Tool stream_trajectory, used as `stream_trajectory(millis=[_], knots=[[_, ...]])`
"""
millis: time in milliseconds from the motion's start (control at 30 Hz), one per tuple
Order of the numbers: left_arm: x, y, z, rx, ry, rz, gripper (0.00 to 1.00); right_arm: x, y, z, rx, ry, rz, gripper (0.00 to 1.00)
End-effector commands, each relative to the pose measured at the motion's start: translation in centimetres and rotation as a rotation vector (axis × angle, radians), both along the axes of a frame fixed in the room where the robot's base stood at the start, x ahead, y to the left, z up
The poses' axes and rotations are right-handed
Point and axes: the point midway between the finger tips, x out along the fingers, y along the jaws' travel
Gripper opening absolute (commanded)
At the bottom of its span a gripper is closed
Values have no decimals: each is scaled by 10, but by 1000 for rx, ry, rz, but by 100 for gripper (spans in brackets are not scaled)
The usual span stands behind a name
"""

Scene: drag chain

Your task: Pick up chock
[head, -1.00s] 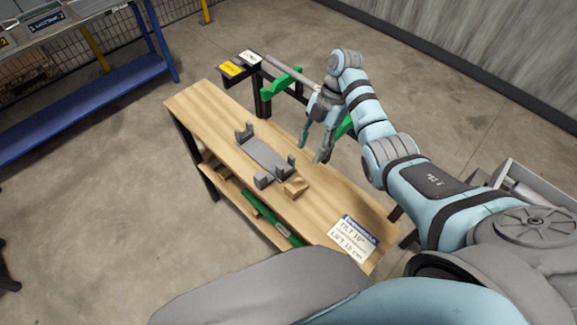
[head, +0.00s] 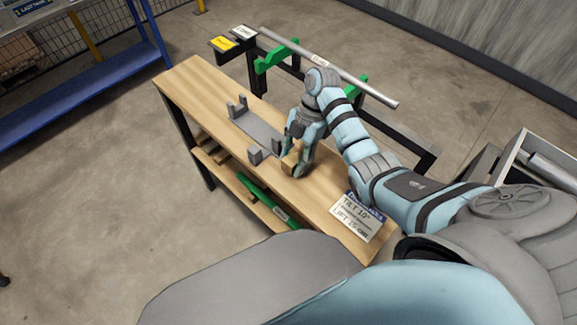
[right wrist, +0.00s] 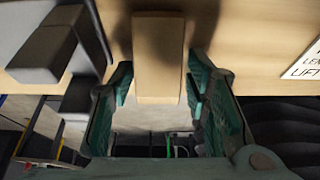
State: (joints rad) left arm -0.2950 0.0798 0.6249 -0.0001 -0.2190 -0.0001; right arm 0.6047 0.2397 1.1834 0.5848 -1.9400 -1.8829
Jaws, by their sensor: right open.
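The chock looks like a small wooden block (head: 287,168) on the wooden bench top, beside the near right end of a grey cradle (head: 257,132). In the right wrist view the block (right wrist: 158,58) stands out centrally, between the two finger lines. My right gripper (head: 293,164) is open, its fingers pointing down at the block and partly hiding it in the head view. In the right wrist view the green-padded fingers (right wrist: 160,88) lie to either side of the block's near end, with gaps visible. My left gripper is not in view.
The grey cradle's upright (right wrist: 62,48) stands close left of the fingers in the wrist view. A printed card (head: 357,220) lies at the bench's near end. Behind the bench, a long grey bar (head: 330,68) rests on green supports. A green item (head: 262,200) lies on the lower shelf.

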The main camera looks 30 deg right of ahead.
Motion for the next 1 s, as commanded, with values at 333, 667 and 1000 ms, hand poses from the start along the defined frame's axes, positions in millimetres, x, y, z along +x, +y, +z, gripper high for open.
stream_trajectory(millis=[333,667,1000], knots=[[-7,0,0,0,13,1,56,0,1,0,0,1,3,5],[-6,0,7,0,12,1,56,1,0,24,-2,-2,3,5],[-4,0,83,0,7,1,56,0,-1,104,0,0,-1,5]])
